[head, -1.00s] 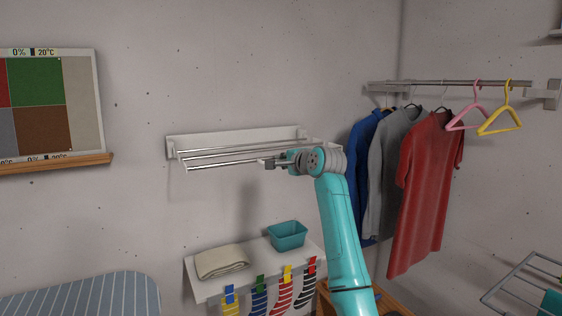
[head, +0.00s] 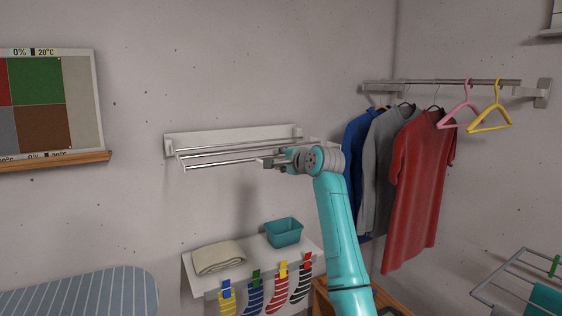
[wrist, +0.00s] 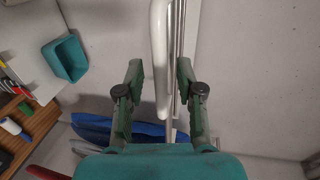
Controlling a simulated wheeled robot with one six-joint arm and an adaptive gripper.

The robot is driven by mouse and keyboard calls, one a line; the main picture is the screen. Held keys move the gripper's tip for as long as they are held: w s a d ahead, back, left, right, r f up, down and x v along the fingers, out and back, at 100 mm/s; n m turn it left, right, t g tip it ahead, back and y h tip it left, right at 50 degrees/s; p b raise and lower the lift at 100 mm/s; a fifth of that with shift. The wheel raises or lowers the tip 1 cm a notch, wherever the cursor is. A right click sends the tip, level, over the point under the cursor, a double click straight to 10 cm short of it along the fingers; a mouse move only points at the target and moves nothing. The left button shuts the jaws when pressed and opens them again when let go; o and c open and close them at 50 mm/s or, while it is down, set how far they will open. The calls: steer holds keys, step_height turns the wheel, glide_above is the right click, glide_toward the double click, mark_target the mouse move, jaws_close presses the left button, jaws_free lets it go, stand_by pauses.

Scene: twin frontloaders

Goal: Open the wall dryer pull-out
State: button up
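The wall dryer has a white wall plate (head: 230,138) with several thin rails (head: 215,155) standing out in front of it. My gripper (head: 266,163) is at the right part of the front rail in the head view. In the wrist view, my two green fingers (wrist: 160,65) stand apart on either side of the white front bar (wrist: 160,40), with narrow gaps showing on both sides. The bar's rounded end lies between the fingers. Any contact with the bar is too small to tell. The dryer's right end is partly hidden by my gripper and wrist.
Below is a white shelf (head: 240,270) with a folded towel (head: 219,257), a teal basket (head: 284,232) and clipped socks. Hanging clothes (head: 415,190) are on a rail to the right. A striped ironing board (head: 85,293) is at lower left. A drying frame (head: 510,275) stands lower right.

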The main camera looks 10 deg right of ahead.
steer(key=v, duration=1.2)
steer(key=shift+f, duration=0.1)
